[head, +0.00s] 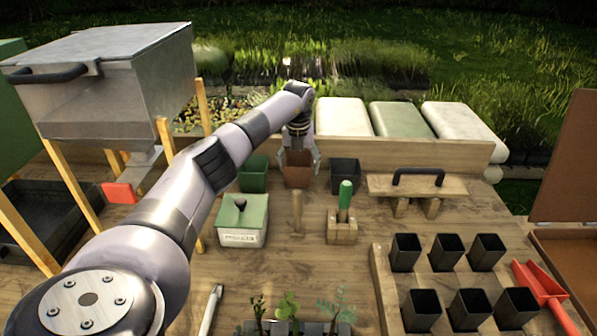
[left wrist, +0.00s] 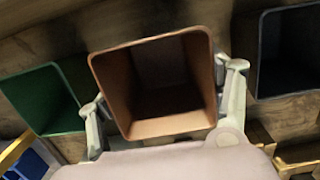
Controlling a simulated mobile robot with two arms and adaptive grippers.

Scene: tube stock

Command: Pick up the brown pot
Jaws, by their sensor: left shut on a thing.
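The brown pot (head: 298,174) is a square, empty pot at the back of the wooden table in the head view. It stands between a green pot (head: 253,173) and a black pot (head: 345,175). My left gripper (head: 299,165) reaches down over it and is shut on it, one finger on each side. In the left wrist view the brown pot (left wrist: 160,128) shows from above, open side up, with the fingers touching its left and right walls. I cannot tell whether its base is on the table. My right gripper is not in view.
The green pot (left wrist: 45,98) and black pot (left wrist: 285,60) flank it closely. A wooden ledge (head: 400,150) runs behind. Several black pots fill a rack at right.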

